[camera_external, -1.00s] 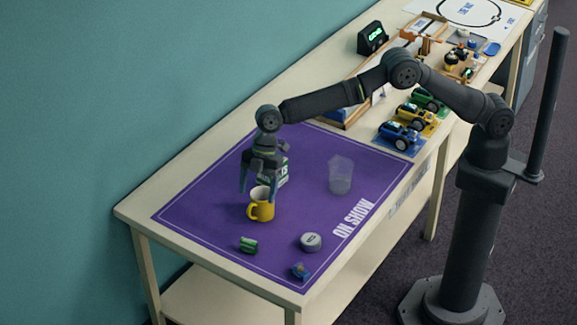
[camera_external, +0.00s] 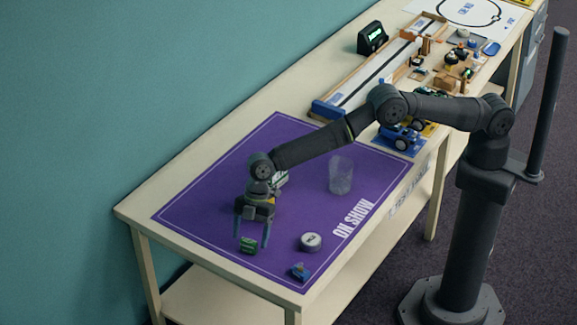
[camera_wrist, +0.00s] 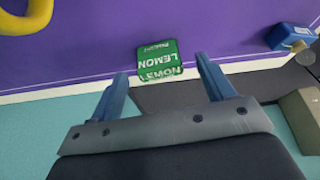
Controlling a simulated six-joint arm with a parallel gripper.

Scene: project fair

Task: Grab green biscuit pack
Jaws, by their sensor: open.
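The green biscuit pack (camera_external: 248,246) lies on the purple mat (camera_external: 215,205) near its front left edge. In the wrist view the pack (camera_wrist: 157,52) is green with white lettering that reads LEMON, upside down in the picture. My gripper (camera_external: 252,238) points down over the pack, its two blue fingers apart. In the wrist view the gripper (camera_wrist: 160,68) is open and empty, with the pack in the gap between the fingertips and a little beyond them. I cannot tell the exact height of the fingertips above the mat.
The yellow mug is mostly hidden behind my gripper outside; its handle (camera_wrist: 35,18) shows in the wrist view. A grey round tin (camera_external: 311,242) and a small blue object (camera_external: 300,272) lie to the right.

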